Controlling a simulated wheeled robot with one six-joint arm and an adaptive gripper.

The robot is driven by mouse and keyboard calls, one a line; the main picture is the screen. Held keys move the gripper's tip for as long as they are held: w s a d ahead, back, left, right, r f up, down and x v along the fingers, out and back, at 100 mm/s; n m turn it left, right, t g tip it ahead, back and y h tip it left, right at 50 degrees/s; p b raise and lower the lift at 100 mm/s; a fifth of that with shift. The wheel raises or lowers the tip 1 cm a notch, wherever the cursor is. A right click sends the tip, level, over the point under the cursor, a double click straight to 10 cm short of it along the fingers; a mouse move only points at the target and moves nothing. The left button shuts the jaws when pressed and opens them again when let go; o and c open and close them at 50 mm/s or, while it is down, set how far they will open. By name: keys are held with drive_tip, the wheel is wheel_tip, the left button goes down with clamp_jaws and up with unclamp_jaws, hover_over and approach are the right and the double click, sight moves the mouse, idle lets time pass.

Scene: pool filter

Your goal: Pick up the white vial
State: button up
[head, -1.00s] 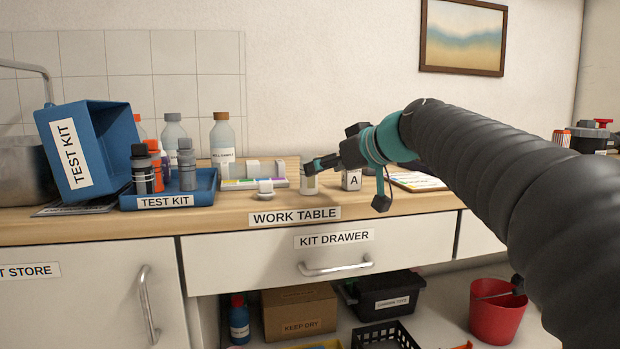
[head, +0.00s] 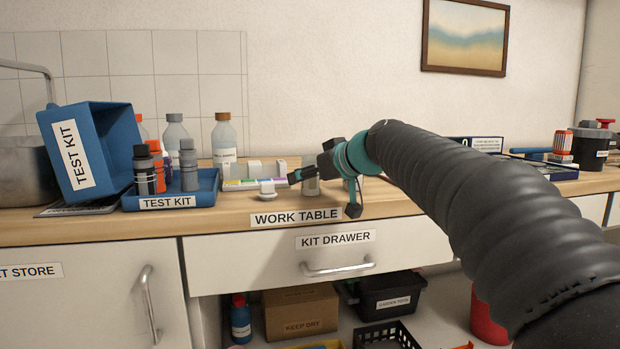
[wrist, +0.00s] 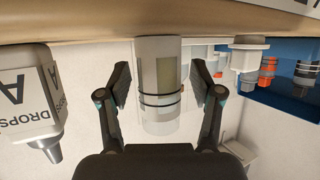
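The white vial, a pale translucent cylinder with a greyish label patch and dark rings, stands upright on the worktop. It shows in the wrist view (wrist: 160,85), which is upside down, and partly behind my gripper in the head view (head: 311,187). My gripper (wrist: 162,90) is open, with one finger on each side of the vial. A gap shows between each finger and the vial, so neither finger visibly touches it. In the head view my gripper (head: 299,176) reaches in from the right at the vial's height.
A dropper bottle marked A (wrist: 32,100) stands close beside the vial. A small white capped piece (head: 266,187) and a colour-striped holder (head: 240,184) are to the left. The blue test kit tray (head: 205,200) stands farther left. The work table's front edge (head: 390,207) is near.

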clamp_jaws()
